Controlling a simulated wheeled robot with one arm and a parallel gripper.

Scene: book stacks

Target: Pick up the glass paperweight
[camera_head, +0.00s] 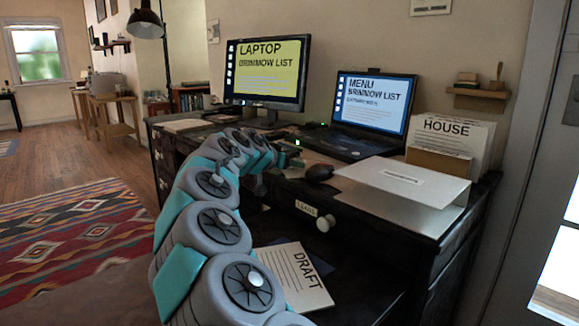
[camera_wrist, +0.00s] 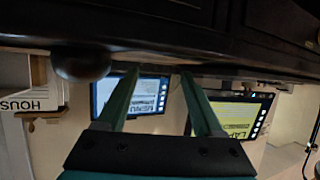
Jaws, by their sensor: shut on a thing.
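My gripper (camera_head: 288,158) is over the dark desk (camera_head: 395,220), in front of the larger monitor, with my arm reaching in from below. In the wrist view, which is upside down, my gripper (camera_wrist: 160,75) shows two teal fingers with a gap between their tips. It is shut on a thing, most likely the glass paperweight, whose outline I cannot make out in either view. In the head view my arm and gripper cover that part of the desk.
A dark round mouse-like object (camera_head: 319,173) lies just right of my gripper. The larger monitor (camera_head: 267,72) and a laptop (camera_head: 372,110) stand behind. A pale folder (camera_head: 400,182) and HOUSE papers (camera_head: 450,140) are at right. A DRAFT sheet (camera_head: 293,275) lies below the desk top.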

